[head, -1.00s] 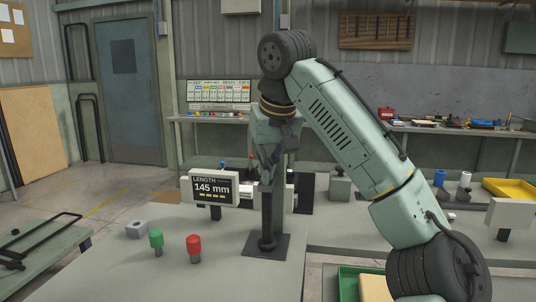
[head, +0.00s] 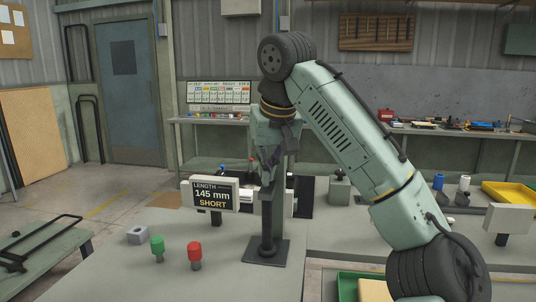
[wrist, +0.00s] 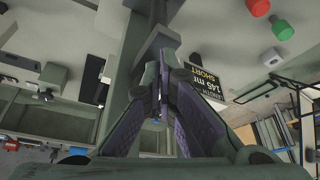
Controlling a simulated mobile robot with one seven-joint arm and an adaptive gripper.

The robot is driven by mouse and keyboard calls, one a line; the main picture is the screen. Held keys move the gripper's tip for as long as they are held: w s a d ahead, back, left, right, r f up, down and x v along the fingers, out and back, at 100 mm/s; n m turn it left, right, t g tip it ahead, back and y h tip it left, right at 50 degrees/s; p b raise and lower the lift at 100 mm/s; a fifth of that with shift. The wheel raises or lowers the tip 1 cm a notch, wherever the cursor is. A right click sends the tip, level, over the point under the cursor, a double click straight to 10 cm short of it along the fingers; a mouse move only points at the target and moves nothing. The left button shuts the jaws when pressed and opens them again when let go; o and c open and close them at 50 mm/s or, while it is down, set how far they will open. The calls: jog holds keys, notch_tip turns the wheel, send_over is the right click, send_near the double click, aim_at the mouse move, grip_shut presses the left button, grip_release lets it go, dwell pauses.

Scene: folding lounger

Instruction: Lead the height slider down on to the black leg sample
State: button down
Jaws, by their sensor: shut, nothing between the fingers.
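My gripper (head: 267,180) is shut and empty at the upper end of a dark upright post (head: 267,218) on a square black base plate (head: 262,252). In the wrist view my closed fingertips (wrist: 160,88) are in front of a grey-green column and a dark collar (wrist: 156,42). I cannot tell whether they touch it. I cannot tell for certain which part is the height slider or the black leg sample, as my fingers hide part of the stand. The display (head: 215,195) left of the post reads LENGTH 145 mm, SHORT.
A green knob (head: 157,244) and a red knob (head: 194,251) stand on the bench left of the post. A grey block (head: 138,235) lies behind them. More equipment stands behind the post. The bench front left is clear.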

aim_at(267, 191)
jog(key=shift+r+p, duration=1.6)
jog(key=shift+r, duration=0.35)
notch_tip(267, 191, up, 2)
jog(key=shift+r, duration=0.2)
jog(key=shift+f, duration=0.1)
